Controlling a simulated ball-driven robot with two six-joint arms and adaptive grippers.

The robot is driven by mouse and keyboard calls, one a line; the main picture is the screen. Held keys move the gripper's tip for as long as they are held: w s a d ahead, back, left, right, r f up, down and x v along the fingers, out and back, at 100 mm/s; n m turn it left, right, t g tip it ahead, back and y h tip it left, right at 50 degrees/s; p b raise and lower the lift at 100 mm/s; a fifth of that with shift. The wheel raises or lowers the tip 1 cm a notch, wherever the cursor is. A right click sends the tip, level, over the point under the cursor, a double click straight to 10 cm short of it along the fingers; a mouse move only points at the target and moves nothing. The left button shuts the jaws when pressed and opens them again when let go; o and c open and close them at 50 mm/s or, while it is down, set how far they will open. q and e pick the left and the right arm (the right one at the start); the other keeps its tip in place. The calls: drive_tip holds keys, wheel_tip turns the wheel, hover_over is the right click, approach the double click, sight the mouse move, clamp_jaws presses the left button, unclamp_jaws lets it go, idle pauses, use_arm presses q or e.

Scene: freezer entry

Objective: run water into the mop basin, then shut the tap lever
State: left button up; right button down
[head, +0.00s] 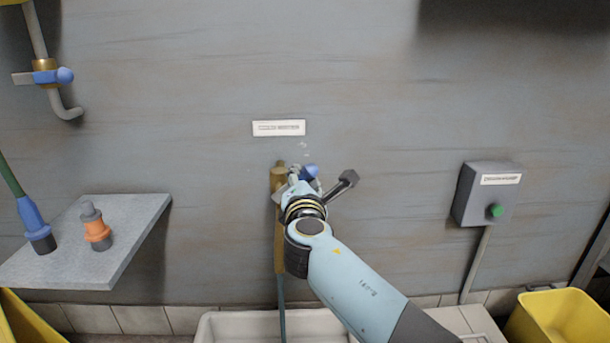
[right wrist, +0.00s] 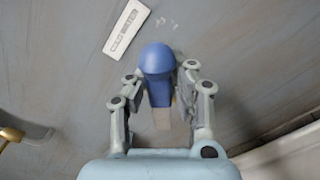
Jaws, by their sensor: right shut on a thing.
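The tap lever's blue knob (head: 310,171) shows just past my right gripper (head: 302,182) in the head view. In the right wrist view the blue lever (right wrist: 157,65) sits between the two fingers of the right gripper (right wrist: 160,85), which is shut on it. The brass tap body (head: 279,180) is on the wall left of the gripper, with a hose (head: 282,310) running down from it. The white mop basin (head: 225,326) stands below, partly cut off by the picture's lower edge. Whether water runs is not visible. My left gripper is not in view.
A white label (head: 278,128) is above the tap. A second tap with a blue lever (head: 64,75) is at upper left. A grey shelf (head: 130,220) holds two nozzles. A grey box with a green button (head: 495,210) is right. A yellow bin (head: 560,316) stands lower right.

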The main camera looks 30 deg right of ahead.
drive_tip(key=shift+a+n, duration=0.15)
drive_tip(key=shift+n, duration=0.35)
drive_tip(key=c, duration=1.4)
unclamp_jaws()
drive_tip(key=o, duration=0.4)
drive_tip(key=shift+r, duration=0.15)
drive_tip(key=shift+v, duration=3.7)
